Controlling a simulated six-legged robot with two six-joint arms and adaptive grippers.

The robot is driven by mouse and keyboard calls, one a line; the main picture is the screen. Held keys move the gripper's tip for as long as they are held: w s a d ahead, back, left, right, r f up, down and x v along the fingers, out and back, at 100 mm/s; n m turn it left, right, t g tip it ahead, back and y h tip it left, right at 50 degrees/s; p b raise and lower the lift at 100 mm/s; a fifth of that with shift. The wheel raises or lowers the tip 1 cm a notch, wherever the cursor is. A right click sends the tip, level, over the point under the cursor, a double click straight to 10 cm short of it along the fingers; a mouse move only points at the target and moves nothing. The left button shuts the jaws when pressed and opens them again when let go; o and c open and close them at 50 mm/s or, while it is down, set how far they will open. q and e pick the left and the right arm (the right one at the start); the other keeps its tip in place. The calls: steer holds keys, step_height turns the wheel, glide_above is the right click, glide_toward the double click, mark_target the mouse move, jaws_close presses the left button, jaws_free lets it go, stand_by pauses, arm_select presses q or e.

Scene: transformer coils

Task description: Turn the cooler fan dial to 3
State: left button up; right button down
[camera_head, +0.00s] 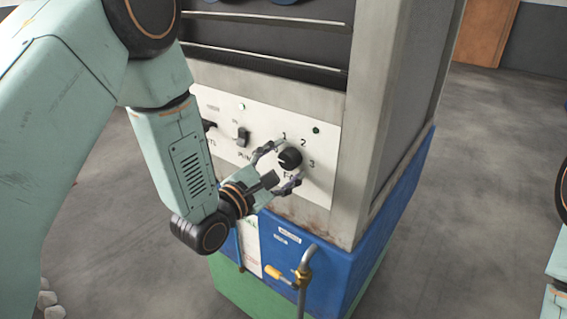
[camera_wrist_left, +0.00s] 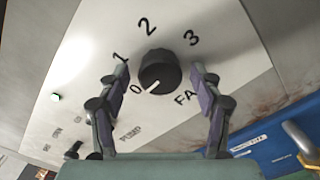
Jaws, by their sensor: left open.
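The fan dial is a black round knob (camera_head: 290,159) on a white control panel (camera_head: 318,145), marked 0, 1, 2 and 3. It also shows in the left wrist view (camera_wrist_left: 160,70), where its white pointer line is toward 0. The 3 is at the upper right of the knob there. My left gripper (camera_head: 277,167) is open, with its fingers on either side of the dial. In the left wrist view its fingertips (camera_wrist_left: 161,76) flank the knob with visible gaps, so it does not grip it. My right gripper is out of view.
A toggle switch (camera_head: 242,137) and a green light (camera_head: 316,130) are on the panel near the dial. A pipe with a yellow-handled valve (camera_head: 302,272) stands out from the blue base (camera_head: 340,270) below. Open grey floor lies to the right.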

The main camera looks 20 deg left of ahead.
arm_select(q)
steer(key=shift+d+r, duration=0.1)
steer(key=shift+d, duration=0.1)
steer(key=shift+s, duration=0.1)
steer(key=shift+c, duration=0.8)
steer(key=shift+a, duration=0.3)
steer(key=c, duration=0.4)
steer(key=shift+d, duration=0.15)
steer(key=c, duration=0.6)
